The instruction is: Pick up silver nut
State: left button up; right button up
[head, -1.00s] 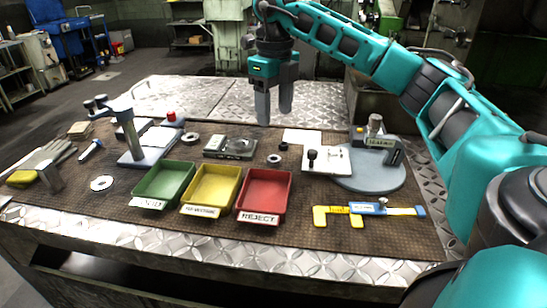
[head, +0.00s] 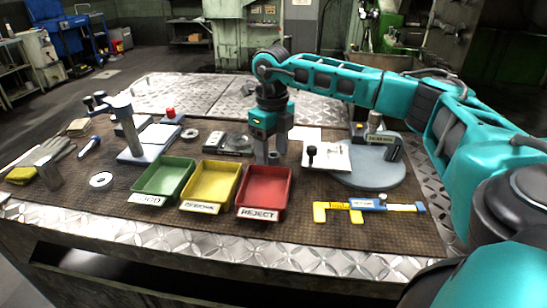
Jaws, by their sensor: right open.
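The silver nut (head: 274,158) is a small grey ring on the brown mat, just behind the red tray. It is partly hidden by my right gripper (head: 271,157). The right gripper points down, with its fingers open and their tips low, close about the nut. I cannot tell whether the fingers touch it. My left gripper is not in view.
The red REJECT tray (head: 264,186), yellow tray (head: 211,181) and green tray (head: 165,177) stand in front. A white plate with a black knob (head: 311,154) and a round grey stand (head: 370,172) are to the right. A yellow-blue caliper (head: 367,206) lies at front right.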

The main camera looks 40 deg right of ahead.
jog(key=c, duration=0.3)
grip_shut()
jog(key=shift+r, duration=0.15)
